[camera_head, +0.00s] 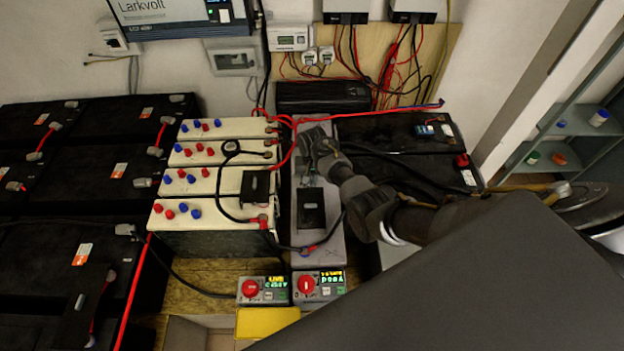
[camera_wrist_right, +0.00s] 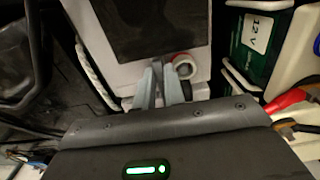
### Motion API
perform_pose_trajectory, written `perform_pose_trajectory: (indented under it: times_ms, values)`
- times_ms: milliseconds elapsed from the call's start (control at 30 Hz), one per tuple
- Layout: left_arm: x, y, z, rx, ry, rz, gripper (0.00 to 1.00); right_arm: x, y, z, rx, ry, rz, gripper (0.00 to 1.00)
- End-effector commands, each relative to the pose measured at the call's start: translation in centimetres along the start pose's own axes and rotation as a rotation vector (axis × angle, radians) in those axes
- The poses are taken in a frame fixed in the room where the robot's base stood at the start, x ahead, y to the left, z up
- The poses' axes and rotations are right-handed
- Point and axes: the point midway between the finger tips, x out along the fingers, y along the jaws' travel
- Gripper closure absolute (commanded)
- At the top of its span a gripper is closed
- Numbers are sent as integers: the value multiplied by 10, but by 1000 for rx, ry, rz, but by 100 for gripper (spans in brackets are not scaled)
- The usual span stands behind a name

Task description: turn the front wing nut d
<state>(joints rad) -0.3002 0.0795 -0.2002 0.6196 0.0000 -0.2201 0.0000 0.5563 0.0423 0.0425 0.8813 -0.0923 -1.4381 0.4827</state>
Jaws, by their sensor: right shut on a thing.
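My right arm reaches in from the right in the head view. Its gripper (camera_head: 308,150) is over the far end of the grey battery (camera_head: 326,228). In the right wrist view its two narrow fingers (camera_wrist_right: 164,82) are together at the edge of the grey battery (camera_wrist_right: 188,40). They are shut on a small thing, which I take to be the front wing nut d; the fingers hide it. A pale, reddish ring-shaped piece (camera_wrist_right: 183,66) sits right beside the fingertips. My left gripper is not in view.
Cream batteries (camera_head: 206,240) with red and blue caps stand left of the grey one. Black batteries (camera_head: 408,135) stand to the right. Black and red cables cross around the arm. Two small boxes with red knobs (camera_head: 306,286) and a yellow block (camera_head: 268,321) are in front.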

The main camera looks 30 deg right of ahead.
Motion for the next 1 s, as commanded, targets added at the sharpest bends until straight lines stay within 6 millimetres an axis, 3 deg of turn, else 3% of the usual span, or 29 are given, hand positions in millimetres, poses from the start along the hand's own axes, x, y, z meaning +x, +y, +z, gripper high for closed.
perform_pose_trajectory:
  times_ms: [467,1000]
  values:
    - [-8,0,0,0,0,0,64,-2,-2,0,134,-2,-1,100]
    - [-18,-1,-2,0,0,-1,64,-1,-8,-2,628,-2,-1,100]
